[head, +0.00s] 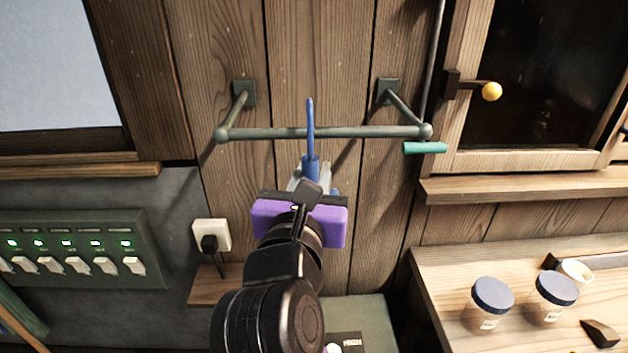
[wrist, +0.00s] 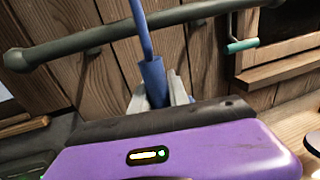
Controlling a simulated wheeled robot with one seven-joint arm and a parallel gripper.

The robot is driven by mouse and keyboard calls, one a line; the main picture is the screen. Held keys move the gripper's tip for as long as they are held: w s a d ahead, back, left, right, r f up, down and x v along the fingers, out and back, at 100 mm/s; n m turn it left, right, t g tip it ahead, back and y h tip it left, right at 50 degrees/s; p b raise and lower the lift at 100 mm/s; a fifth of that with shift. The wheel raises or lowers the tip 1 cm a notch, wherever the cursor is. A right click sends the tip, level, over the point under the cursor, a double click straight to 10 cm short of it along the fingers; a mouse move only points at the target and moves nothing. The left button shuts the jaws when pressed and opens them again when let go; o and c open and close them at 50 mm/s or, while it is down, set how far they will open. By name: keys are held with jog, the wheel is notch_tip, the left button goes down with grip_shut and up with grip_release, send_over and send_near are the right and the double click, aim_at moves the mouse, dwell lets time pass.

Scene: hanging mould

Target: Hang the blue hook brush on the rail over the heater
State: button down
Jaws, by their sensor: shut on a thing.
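The blue hook brush (head: 310,128) is held upright in my gripper (head: 311,180); its thin blue shaft rises in front of the rail. In the wrist view the blue brush (wrist: 152,80) stands between the grey fingers of my gripper (wrist: 160,95), which are shut on it. The dark green rail (head: 365,132) runs across on two wall brackets; it also shows in the wrist view (wrist: 75,43). The shaft crosses the rail in the picture; I cannot tell whether they touch. The brush's lower part is hidden behind my purple gripper body. The heater (head: 370,312) is partly visible below, behind my arm.
A teal-handled rod (head: 426,147) hangs by the rail's right end. A window frame (head: 452,120) is on the right. Two blue-lidded jars (head: 492,296) stand on the wooden counter (head: 440,270). A switch panel (head: 75,250) and a plugged socket (head: 212,234) are on the left.

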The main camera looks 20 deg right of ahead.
jog(key=shift+w+d+f+b, duration=0.15)
jog(key=shift+w+f+b, duration=0.15)
jog(key=shift+f+b, duration=0.3)
jog(key=shift+w+d+f+b, duration=0.1)
jog(key=shift+w+f+b, duration=0.25)
jog(key=shift+f, duration=0.3)
jog(key=c, duration=1.2)
grip_release()
jog(key=b+v, duration=0.1)
jog(key=v, duration=0.7)
jog(key=shift+b, duration=0.4)
